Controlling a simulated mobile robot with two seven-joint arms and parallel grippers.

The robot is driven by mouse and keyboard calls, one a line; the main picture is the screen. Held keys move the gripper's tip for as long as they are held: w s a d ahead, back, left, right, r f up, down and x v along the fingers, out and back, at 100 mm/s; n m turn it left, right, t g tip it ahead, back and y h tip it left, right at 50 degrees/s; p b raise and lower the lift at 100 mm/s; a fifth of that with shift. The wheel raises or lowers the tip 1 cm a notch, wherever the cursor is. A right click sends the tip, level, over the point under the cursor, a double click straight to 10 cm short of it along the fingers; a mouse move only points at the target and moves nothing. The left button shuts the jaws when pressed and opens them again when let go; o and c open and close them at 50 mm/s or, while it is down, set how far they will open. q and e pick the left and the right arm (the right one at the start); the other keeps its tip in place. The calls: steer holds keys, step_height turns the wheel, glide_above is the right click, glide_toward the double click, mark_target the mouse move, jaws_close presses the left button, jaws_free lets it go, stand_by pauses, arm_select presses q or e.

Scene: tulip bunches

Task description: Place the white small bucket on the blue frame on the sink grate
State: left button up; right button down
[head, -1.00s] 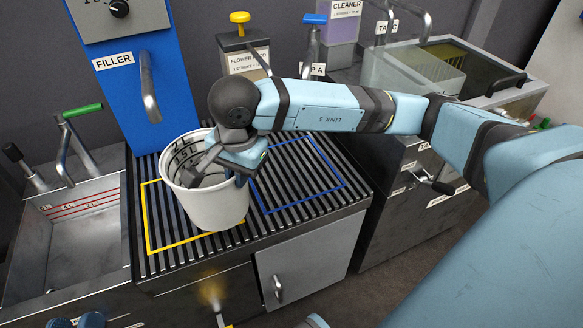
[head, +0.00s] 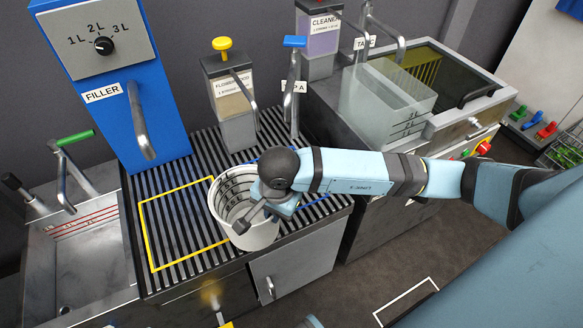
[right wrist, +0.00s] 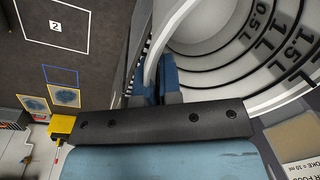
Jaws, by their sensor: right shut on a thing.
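The white small bucket (head: 226,226), with dark volume marks inside, is upright at the front of the sink grate (head: 168,178). It is to the right of most of the yellow frame and overlaps the blue frame's side. My right gripper (head: 272,208) is shut on the bucket's right wall. In the right wrist view the blue fingers (right wrist: 158,84) pinch the wall of the bucket (right wrist: 205,50). The blue frame (head: 266,153) is mostly hidden behind my right arm and the bucket. Whether the bucket's base touches the grate is hard to tell. My left gripper is not in view.
Behind stand the blue filler (head: 110,115), a flower food dispenser (head: 232,110) and a tap (head: 292,85). A sink (head: 75,255) is at left, and a clear tank (head: 385,105) at right.

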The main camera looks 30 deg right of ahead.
arm_select(q)
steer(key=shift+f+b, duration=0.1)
steer(key=shift+b, duration=0.45)
arm_select(e)
steer(key=w+d+f, duration=0.1)
steer(key=w+d, duration=1)
steer(key=d, duration=0.2)
steer(key=shift+w+d+f, duration=0.2)
steer(key=shift+w+f, duration=0.15)
steer(key=shift+w, duration=0.05)
steer(key=shift+f, duration=0.2)
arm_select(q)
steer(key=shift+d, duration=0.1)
arm_select(e)
steer(key=c, duration=1.3)
jaws_free()
steer(key=shift+r, duration=0.1)
